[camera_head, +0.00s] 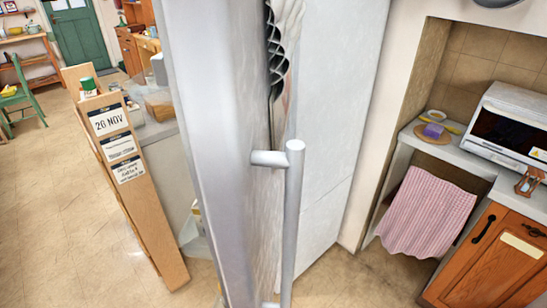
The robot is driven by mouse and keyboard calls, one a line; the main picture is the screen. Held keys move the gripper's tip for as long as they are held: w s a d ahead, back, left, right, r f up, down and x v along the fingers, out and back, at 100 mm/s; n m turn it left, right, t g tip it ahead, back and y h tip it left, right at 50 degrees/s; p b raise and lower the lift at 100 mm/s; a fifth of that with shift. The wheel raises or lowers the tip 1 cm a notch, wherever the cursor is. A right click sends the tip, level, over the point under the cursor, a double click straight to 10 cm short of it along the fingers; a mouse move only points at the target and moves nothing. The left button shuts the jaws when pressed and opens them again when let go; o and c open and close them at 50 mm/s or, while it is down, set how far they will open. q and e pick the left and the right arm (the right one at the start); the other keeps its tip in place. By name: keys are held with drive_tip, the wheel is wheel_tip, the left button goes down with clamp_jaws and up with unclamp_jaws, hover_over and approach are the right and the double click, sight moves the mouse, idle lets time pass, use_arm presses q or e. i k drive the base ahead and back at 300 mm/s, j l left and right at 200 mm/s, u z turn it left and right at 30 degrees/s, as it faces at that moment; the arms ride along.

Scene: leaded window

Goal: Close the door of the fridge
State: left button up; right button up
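The fridge door (215,150) stands close in front of me as a tall silver-grey slab, seen nearly edge-on. It appears to stand open. Its vertical bar handle (291,215) is on the right side of the slab, with a short bracket joining it near the top. A tall pale panel (340,100), which looks like part of the fridge body, rises behind and to the right of the handle. The fridge interior cannot be seen. Neither of my grippers is in view, and nothing is seen touching the door or handle.
A wooden board with paper signs (120,160) stands left of the door, beside a counter. On the right are a countertop with a white toaster oven (515,120), a hanging pink towel (428,210) and a wooden cabinet (495,260). Open tiled floor (50,220) lies at left.

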sight(217, 54)
drive_tip(key=i+l+u, duration=0.1)
drive_tip(key=l+u, duration=0.15)
drive_tip(key=i+l+u, duration=0.2)
drive_tip(key=l, duration=0.25)
drive_tip(key=k+l, duration=0.1)
drive_tip(key=l, duration=0.3)
drive_tip(key=k+l, duration=0.1)
drive_tip(key=l, duration=0.3)
